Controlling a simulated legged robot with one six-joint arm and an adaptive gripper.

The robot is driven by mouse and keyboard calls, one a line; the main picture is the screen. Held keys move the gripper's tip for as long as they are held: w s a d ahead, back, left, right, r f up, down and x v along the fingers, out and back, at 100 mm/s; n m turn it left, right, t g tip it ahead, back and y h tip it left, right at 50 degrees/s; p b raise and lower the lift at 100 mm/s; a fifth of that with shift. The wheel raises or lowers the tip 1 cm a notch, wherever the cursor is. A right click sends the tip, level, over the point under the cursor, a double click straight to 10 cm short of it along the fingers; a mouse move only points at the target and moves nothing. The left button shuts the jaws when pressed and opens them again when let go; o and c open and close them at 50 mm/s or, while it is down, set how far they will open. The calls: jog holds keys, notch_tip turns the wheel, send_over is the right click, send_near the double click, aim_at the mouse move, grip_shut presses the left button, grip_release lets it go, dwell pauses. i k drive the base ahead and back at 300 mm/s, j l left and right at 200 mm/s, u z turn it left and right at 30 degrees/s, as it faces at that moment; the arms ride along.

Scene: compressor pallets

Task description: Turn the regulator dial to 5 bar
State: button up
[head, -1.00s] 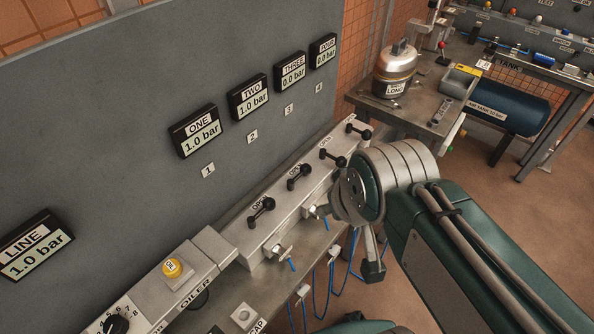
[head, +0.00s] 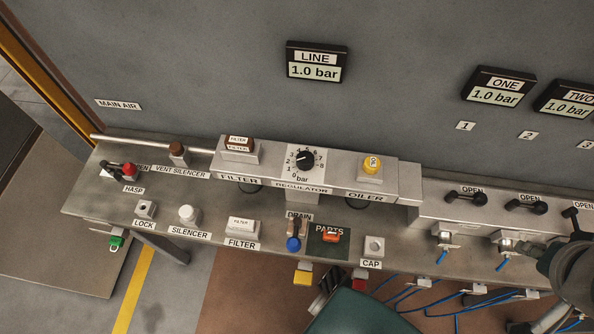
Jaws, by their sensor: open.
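The regulator dial (head: 305,160) is a black round knob on a pale plate with a scale from 0 to 8 bar. Its pointer mark is small, and its exact reading is hard to make out; it seems to be on the low, left side. The LINE display (head: 317,63) on the wall above reads 1.0 bar. My gripper (head: 548,318) shows only in part at the lower right edge, below my arm's rounded joint. It is open, well right of and below the dial, and touches neither dial nor plate. Most of it is cut off.
A brown-topped filter block (head: 239,145) is left of the dial; a yellow oiler button (head: 372,164) is right. Black valve levers (head: 465,198) line the right. A blue drain lever (head: 293,243) and orange part (head: 331,236) sit below. Space directly before the dial looks clear.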

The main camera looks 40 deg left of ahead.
aim_at(306, 158)
jog(key=u, duration=1.95)
